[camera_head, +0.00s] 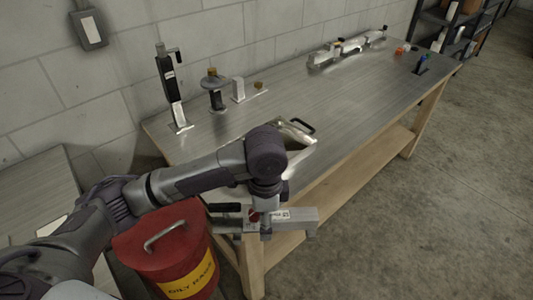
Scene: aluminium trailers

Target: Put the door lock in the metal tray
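My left gripper (266,228) points down over the near edge of the workbench. It appears shut on the door lock, a silver bar (300,216) with a pale label, a black handle at its left end and a red part near the fingers. The lock lies crosswise in the fingers and seems held up at the bench's near edge; the fingers hide its middle. The metal tray (307,146), shiny with a black handle, sits on the bench just behind my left wrist, which hides much of it. My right gripper is not in view.
The workbench (350,90) has a wide bare middle. A black upright jack (171,88), a dark round-based part (214,92) and a white block (238,90) stand along the wall. A silver coupler (340,50) lies farther back. A red oily-rags bin (170,250) stands below my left arm.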

